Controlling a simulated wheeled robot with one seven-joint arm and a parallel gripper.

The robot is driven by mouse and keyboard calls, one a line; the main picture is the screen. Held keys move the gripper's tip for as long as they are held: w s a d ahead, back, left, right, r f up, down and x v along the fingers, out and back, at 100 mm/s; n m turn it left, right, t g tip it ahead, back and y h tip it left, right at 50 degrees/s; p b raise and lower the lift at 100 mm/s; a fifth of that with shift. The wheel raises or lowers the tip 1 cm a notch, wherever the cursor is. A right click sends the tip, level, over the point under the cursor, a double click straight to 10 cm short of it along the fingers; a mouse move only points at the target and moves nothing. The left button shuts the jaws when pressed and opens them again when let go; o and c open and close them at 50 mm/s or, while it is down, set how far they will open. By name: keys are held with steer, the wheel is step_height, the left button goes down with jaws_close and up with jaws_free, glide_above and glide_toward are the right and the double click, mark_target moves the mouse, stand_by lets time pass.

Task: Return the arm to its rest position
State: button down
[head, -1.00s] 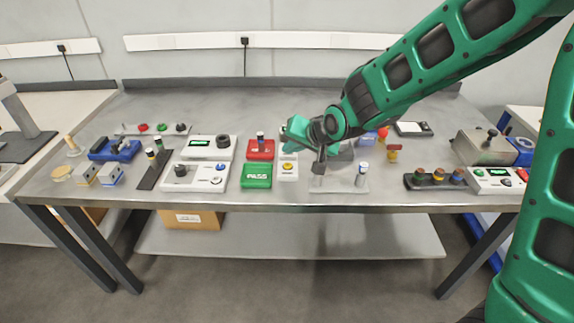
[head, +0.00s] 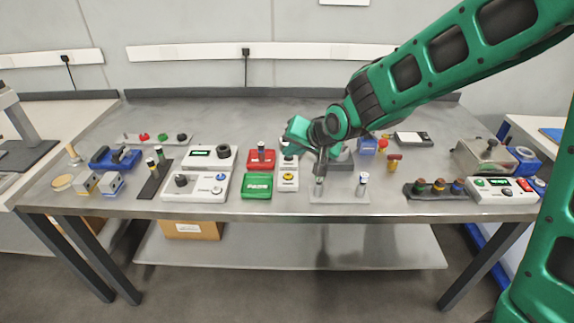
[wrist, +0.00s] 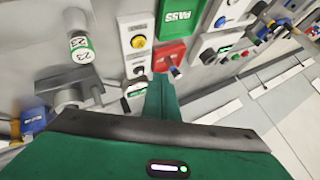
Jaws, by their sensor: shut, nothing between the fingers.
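My green arm (head: 430,75) reaches in from the right and stretches over the middle of the workbench. My gripper (head: 296,131) is at its end, above the white panel with the yellow button (head: 288,178) and just right of the red box (head: 261,160). It partly hides the back of that panel. In the wrist view my gripper (wrist: 160,98) shows as green fingers close together, with nothing between them. They point toward the white panel and the red box. The gap to the things below is hard to judge.
A grey plate (head: 340,197) with upright cylinders stands under my wrist. The green PASS box (head: 257,186) is left of the yellow-button panel. The bench (head: 260,110) is clear at the back.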

steer(key=s+d+r+m+g+h, duration=0.1)
steer(key=s+d+h, duration=0.15)
steer(key=d, duration=0.65)
steer(key=s+d+g+h, duration=0.1)
steer(key=s+d, duration=0.3)
steer(key=d, duration=0.5)
steer(key=s+d+r+m+g+h, duration=0.1)
steer(key=s+d+h, duration=0.15)
steer(key=d, duration=0.65)
steer(key=s+d+g, duration=0.1)
steer(key=s+d, duration=0.3)
steer(key=s, duration=0.4)
steer(key=s+d+m+g, duration=0.1)
steer(key=s+d, duration=0.3)
steer(key=s, duration=0.5)
steer(key=s+d+m+g+y, duration=0.1)
steer(key=s+d+g, duration=0.1)
steer(key=s, duration=0.7)
steer(key=shift+d+r+g, duration=0.3)
steer(key=shift+d+g, duration=0.1)
steer(key=shift+d, duration=0.5)
steer(key=shift+w+f, duration=0.25)
steer(key=shift+w, duration=0.35)
